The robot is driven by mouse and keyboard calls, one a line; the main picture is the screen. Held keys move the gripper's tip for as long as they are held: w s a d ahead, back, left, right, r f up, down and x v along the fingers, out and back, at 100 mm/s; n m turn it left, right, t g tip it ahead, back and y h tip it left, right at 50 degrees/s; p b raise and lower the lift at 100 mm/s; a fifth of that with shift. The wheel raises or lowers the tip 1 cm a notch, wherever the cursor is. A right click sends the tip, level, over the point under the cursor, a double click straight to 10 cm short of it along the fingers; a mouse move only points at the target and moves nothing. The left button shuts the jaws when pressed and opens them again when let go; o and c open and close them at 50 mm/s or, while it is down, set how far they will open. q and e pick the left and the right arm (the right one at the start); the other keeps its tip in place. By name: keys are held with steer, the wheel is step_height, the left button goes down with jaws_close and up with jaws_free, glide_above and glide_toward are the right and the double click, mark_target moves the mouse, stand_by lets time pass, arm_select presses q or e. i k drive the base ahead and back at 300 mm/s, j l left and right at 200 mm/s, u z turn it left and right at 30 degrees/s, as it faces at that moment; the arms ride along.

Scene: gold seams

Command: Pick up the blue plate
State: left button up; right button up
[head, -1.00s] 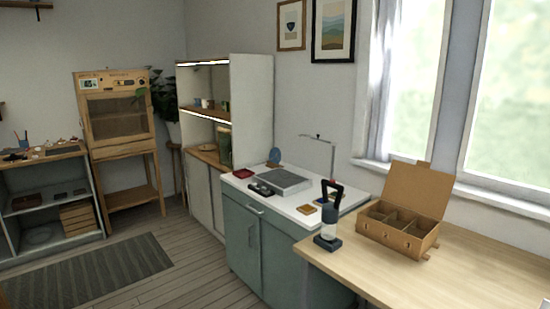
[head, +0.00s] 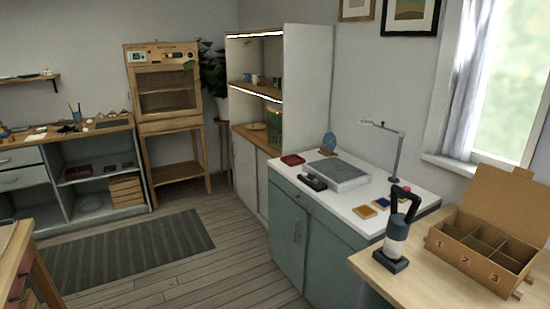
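A blue, round, plate-like thing (head: 328,144) stands upright at the back left of the white-topped counter (head: 295,171), near the shelf unit. It seems to rest on a small brown stand. It is small in the view, so its surface detail cannot be made out. Neither of my grippers shows in the head view.
On the counter are a grey flat device (head: 338,174), a red tray (head: 292,160), a black device (head: 313,182) and a desk lamp (head: 397,155). The floor (head: 235,270) before the counter is clear.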

mark_target(329, 142)
steer(key=i+j+u, duration=0.15)
steer(key=i+u, duration=0.2)
steer(key=i, duration=0.45)
steer(key=i+u, duration=0.3)
steer(key=i, duration=0.55)
steer(key=i+z, duration=0.35)
steer(key=z, duration=0.15)
steer(key=i+j+z, duration=0.2)
steer(key=i+z, duration=0.15)
steer(key=z, duration=0.15)
steer(key=i+j+z, duration=0.25)
steer(key=z, duration=0.25)
steer(key=i+j, duration=0.05)
